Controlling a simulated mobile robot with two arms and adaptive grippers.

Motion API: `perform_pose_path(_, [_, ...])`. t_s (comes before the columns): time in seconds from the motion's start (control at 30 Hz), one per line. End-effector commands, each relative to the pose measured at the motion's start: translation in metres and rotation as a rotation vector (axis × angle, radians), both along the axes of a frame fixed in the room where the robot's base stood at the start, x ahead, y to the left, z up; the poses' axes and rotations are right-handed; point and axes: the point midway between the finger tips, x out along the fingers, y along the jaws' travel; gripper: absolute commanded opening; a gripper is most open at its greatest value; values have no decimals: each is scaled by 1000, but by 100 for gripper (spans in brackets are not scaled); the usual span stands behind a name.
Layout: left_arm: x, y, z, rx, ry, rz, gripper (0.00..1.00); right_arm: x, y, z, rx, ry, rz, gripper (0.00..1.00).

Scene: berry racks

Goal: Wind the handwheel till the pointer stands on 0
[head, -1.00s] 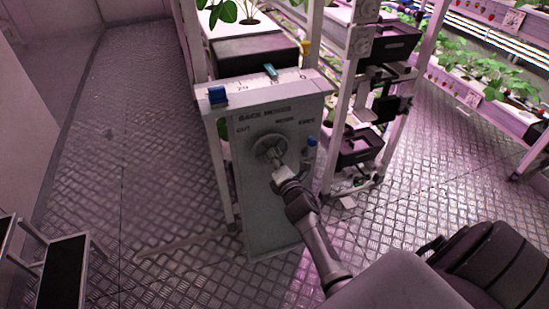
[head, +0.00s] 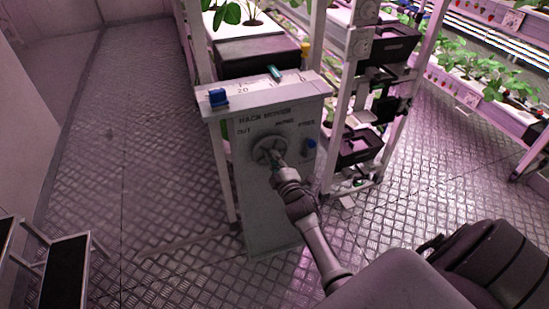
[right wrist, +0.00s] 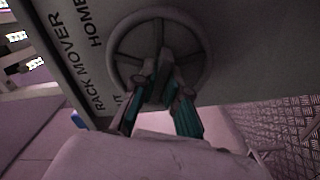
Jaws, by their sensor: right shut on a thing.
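The handwheel (head: 262,145) is a grey spoked wheel on the front of a grey cabinet (head: 265,215) lettered RACK MOVER. My right gripper (head: 275,160) is at the wheel; in the right wrist view its fingers (right wrist: 160,80) are closed at the wheel's middle, inside the rim (right wrist: 204,55). The fingers hide part of the hub and spokes. The teal pointer (head: 274,73) stands on the white scale (head: 262,84) on the cabinet top, between the 20 mark at left and the right end of the scale. The small figures near it are hard to read. My left gripper is not in view.
A blue block (head: 218,97) sits at the scale's left end. A blue knob (head: 310,143) is on the cabinet front, right of the wheel. Plant racks stand behind and right. A step stool (head: 62,270) is at lower left. The floor (head: 150,150) left of the cabinet is clear.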

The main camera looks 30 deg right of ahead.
Motion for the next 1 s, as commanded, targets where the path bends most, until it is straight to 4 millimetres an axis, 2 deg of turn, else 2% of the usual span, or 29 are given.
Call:
perform_pose_path(0.7, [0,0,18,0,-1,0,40,0,0,-1,661,-156,-1,0])
perform_pose_path(1.0, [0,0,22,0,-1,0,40,0,0,-2,887,-209,-1,0])
